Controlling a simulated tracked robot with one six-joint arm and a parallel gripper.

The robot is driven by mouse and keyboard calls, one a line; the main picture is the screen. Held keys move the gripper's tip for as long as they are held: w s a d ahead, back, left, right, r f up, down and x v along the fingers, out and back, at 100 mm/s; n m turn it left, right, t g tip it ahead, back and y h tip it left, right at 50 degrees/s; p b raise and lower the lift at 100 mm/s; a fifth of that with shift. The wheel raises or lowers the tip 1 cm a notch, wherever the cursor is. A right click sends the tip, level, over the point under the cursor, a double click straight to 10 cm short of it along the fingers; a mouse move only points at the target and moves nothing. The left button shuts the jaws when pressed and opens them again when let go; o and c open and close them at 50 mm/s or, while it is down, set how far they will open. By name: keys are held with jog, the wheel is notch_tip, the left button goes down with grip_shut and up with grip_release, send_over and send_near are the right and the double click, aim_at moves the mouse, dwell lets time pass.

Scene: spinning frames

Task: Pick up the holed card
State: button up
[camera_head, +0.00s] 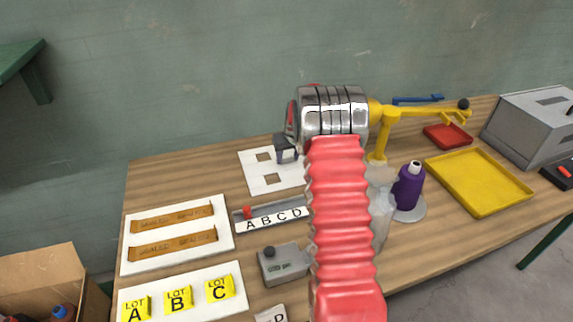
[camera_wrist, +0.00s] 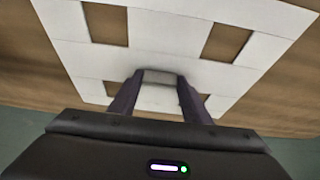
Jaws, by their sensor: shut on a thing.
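The holed card (camera_head: 276,180) is a white sheet with square cut-outs, at the back of the table in the head view. In the wrist view the card (camera_wrist: 165,32) fills the upper middle, and brown wood shows through its holes. My gripper (camera_head: 286,158) is over the card's upper right part, and my arm hides the card's right side. In the wrist view my gripper (camera_wrist: 158,80) has its two dark fingers on either side of a grey-white piece at the card's middle, shut on it. I cannot tell whether the card touches the table.
In front of the card is a grey rail lettered A B C D (camera_head: 270,218). A white board with brown strips (camera_head: 176,235) and a grey box (camera_head: 283,265) stand nearer. A purple bottle (camera_head: 408,187), yellow tray (camera_head: 480,182) and yellow stand (camera_head: 378,145) are to the right.

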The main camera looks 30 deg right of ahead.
aim_at(288, 164)
jog(key=shift+c, duration=0.8)
notch_tip(288, 164, up, 10)
jog(key=shift+r, duration=0.1)
dwell(0.4)
jog(key=s+a+r+n, duration=0.1)
jog(key=s+a, duration=0.2)
jog(key=a, duration=0.8)
jog(key=s+a+r+n, duration=0.1)
jog(key=s+a, duration=0.3)
jog(key=a, duration=0.7)
jog(key=s+a+r+y, duration=0.1)
jog(key=s+a, duration=0.2)
jog(key=a, duration=0.8)
jog(key=shift+s+r+n, duration=0.25)
jog(key=shift+s+n, duration=0.15)
